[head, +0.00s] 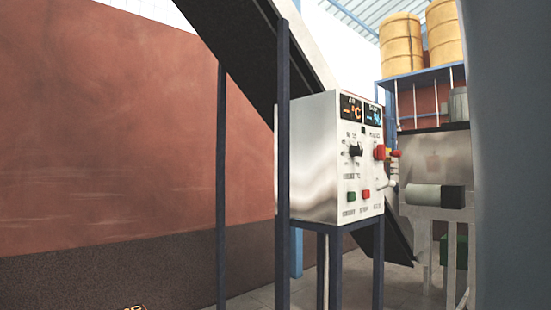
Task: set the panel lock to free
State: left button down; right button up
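The control panel is a pale box (309,178) on a dark blue stand, with its front face turned to the right. Two lit displays (351,107) sit at the top of the face. Below them are a black knob (355,150) and a red knob (379,152). A green button (351,197) and a red button (366,195) sit lower down. The labels are too small to read, so I cannot tell which control is the panel lock or how it is set. Neither of my grippers is in view.
A dark blue post (283,170) stands close in front of the box's left side. A sloping dark conveyor (240,45) passes behind it. Yellow drums (401,43) stand on a blue rack at right. A large grey-blue surface (513,150) blocks the right edge.

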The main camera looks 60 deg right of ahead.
aim_at(397, 153)
jog(key=z, duration=2.65)
jog(key=u, duration=0.45)
jog(key=i+l+u, duration=0.75)
jog(key=l, duration=0.25)
